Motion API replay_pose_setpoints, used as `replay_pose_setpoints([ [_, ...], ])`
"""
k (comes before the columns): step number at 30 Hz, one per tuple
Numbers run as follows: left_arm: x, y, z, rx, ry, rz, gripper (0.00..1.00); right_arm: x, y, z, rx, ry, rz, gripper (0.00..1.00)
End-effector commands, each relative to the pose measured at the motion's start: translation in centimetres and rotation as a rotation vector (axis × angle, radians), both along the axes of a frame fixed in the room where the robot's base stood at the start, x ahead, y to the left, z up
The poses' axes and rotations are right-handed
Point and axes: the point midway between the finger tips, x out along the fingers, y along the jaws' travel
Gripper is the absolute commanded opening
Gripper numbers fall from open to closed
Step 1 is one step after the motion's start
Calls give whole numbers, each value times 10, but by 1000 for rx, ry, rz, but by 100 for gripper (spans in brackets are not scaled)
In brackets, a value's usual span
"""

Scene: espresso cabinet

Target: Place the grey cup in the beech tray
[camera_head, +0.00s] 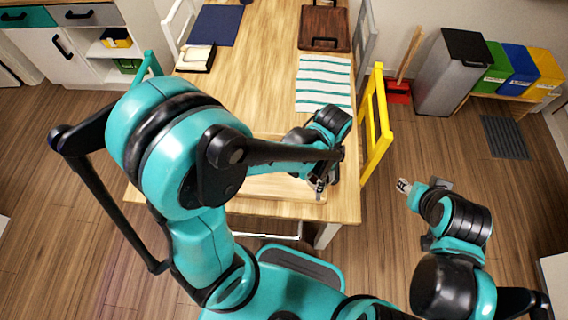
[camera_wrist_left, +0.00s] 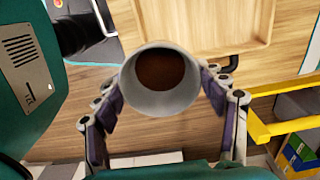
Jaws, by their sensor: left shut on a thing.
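The grey cup (camera_wrist_left: 160,98) fills the middle of the left wrist view, with dark brown inside. My left gripper (camera_wrist_left: 160,92) is shut on it, one finger on each side. In the head view my left gripper (camera_head: 320,184) is over the table's near right part, by the tray's right end; the arm hides most of it, and I cannot make out the cup there. The beech tray (camera_head: 270,188) lies on the near table edge, partly hidden by my left arm. It shows in the wrist view (camera_wrist_left: 212,44), beyond the cup. My right gripper (camera_head: 404,187) is off the table's right side; its fingers are too small to judge.
A yellow chair (camera_head: 376,125) stands at the table's right side. A striped cloth (camera_head: 323,82), a dark wooden tray (camera_head: 324,28) and a blue mat (camera_head: 216,26) lie farther back on the table (camera_head: 265,70). The middle of the table is mostly clear.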

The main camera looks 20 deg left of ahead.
Motion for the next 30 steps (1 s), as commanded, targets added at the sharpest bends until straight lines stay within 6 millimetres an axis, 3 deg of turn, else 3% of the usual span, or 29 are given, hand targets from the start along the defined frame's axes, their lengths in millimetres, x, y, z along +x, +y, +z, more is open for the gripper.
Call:
replay_pose_setpoints([
  [9,46,51,-45,0,0,6,36,0,0,-24,0,0,0,40],
  [15,69,76,-63,0,0,3,36,0,0,-33,0,0,0,40],
  [22,75,82,-73,0,0,0,36,0,0,-37,0,0,0,40],
  [30,75,82,-108,0,0,0,36,0,0,-52,0,0,0,40],
])
